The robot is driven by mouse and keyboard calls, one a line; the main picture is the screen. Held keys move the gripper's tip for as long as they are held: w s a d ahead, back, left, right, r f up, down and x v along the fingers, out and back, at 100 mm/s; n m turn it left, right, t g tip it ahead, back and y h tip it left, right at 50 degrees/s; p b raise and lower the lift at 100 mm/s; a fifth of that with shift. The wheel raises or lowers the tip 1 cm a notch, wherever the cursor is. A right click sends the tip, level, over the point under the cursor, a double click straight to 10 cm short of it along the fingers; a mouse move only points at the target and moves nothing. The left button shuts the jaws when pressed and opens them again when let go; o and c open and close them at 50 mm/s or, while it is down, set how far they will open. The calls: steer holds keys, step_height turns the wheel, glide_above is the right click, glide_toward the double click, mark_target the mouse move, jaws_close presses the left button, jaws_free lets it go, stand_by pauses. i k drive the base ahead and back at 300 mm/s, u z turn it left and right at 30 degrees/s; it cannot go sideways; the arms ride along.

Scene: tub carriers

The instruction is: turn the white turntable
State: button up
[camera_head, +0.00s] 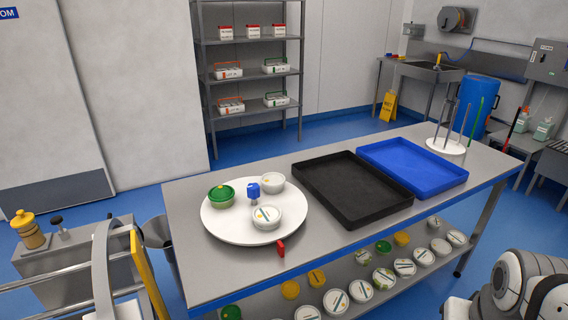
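The white turntable (240,232) is a round disc lying on the left part of the steel table. A blue knob (253,190) stands near its middle. A green-lidded tub (221,196) sits on its left side, a white tub (271,183) at the back right and another white tub (266,217) at the front right. A red tab (281,248) shows at the disc's front right edge. My white arm links show at the lower right corner, apart from the turntable. My gripper is not in view.
A black tray (330,208) and a blue tray (436,186), both empty, lie right of the turntable. A white round base with upright rods (446,146) stands at the far right end. Several tubs sit on the lower shelf (352,270). Bare steel surrounds the disc.

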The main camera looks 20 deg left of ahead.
mark_target(234, 225)
steer(key=u, duration=0.75)
steer(key=i, duration=1.15)
steer(key=u, duration=0.85)
steer(key=k, duration=0.6)
steer(key=u, duration=0.15)
steer(key=i, duration=0.75)
steer(key=z, duration=0.15)
